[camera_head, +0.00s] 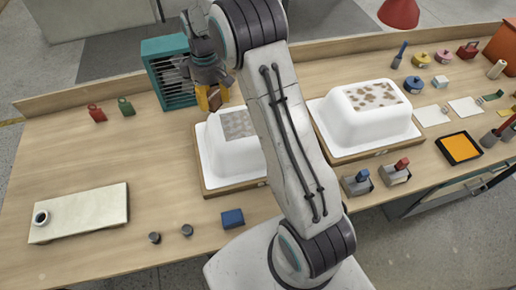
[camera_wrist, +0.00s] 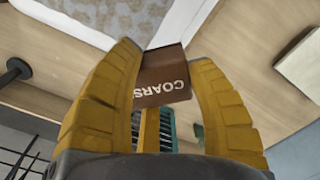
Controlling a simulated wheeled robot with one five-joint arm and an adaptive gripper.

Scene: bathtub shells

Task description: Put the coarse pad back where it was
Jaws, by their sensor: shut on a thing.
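The coarse pad (camera_wrist: 163,78) is a brown block with the letters "COARS" readable, upside down, in the wrist view. My gripper (camera_wrist: 165,58) has its yellow fingers on both sides of it, shut on it. In the head view my gripper (camera_head: 211,102) is at the back edge of the left white tub shell (camera_head: 222,160), in front of the teal rack (camera_head: 160,48). The pad is hard to make out there. The grey-patched shell top also shows in the wrist view (camera_wrist: 118,14). Whether the pad touches anything cannot be told.
My arm hides part of the left shell. The right shell (camera_head: 370,130) has brown spots on top. Blue (camera_head: 357,183) and red (camera_head: 397,172) handled items stand in front of it. A blue block (camera_head: 232,218) and a pale board (camera_head: 85,210) lie left. The left bench is mostly clear.

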